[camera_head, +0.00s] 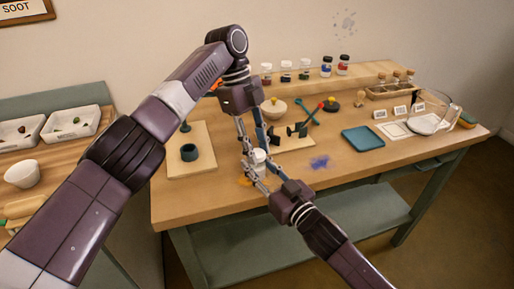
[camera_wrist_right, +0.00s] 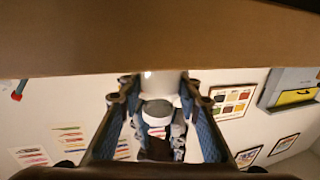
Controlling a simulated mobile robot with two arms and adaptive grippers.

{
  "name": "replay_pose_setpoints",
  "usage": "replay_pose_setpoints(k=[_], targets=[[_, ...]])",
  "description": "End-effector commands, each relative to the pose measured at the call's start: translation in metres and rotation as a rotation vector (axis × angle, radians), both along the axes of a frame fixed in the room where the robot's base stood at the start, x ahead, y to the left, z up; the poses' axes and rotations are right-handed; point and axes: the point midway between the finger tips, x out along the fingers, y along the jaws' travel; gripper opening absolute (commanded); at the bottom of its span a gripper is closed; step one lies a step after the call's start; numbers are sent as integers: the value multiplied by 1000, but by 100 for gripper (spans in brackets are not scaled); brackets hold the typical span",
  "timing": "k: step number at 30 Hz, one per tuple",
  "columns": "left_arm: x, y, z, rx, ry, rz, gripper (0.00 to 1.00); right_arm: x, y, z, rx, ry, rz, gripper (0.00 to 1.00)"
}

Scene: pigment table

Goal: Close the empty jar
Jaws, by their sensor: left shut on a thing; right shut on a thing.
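A small white jar (camera_head: 259,169) stands near the front edge of the table, partly hidden by my fingers. My left gripper (camera_head: 256,150) reaches down from above and is shut around the pale top of the jar, which looks like its lid. Whether the lid is seated or slightly raised cannot be told. My right gripper (camera_head: 261,174) comes from the front and is shut on the jar body. In the right wrist view the white jar (camera_wrist_right: 160,84) sits between my blue-padded fingers, with a rounded pale part beside it.
A blue powder patch (camera_head: 320,162) lies right of the jar. A board with a dark green cup (camera_head: 189,152) is to the left. Jars line the back shelf.

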Motion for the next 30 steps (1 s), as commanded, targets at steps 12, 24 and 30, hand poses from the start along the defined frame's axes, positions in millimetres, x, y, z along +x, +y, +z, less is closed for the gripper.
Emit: replay_pose_setpoints(k=[12, 24, 30], targets=[[1, 0, 0, 0, -2, 3, 46, 0, 0, -1, -1, 1, 0, 0], [1, -1, 37, 0, -4, 3, 46, 0, 0, -1, -1, 1, -1, 0], [0, 0, 45, 0, 0, 2, 46, 0, 0, 0, -1, 1, -1, 0]])
